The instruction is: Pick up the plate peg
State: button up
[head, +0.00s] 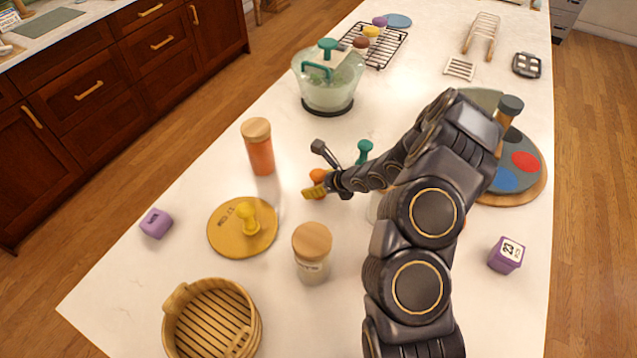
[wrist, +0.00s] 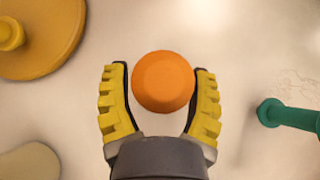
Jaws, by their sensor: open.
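An orange round-topped piece (head: 318,176), possibly a peg seen from above, stands on the counter at my gripper (head: 316,168). In the wrist view the orange top (wrist: 163,81) lies between the two yellow-padded fingers of my open gripper (wrist: 159,73). The fingers are apart, and I cannot tell whether either touches it. A yellow peg (head: 249,217) stands on a round yellow plate (head: 228,240) to the left. The frames do not show which one is the plate peg.
An orange jar with a wooden lid (head: 260,155) and a clear jar with a wooden lid (head: 312,250) stand close by. A glass bowl (head: 328,88) is farther back. A wooden slatted basket (head: 212,318) and purple blocks (head: 156,223) lie on the counter. Open counter lies at left.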

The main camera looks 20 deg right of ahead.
grip_shut()
jog(key=shift+r, duration=0.15)
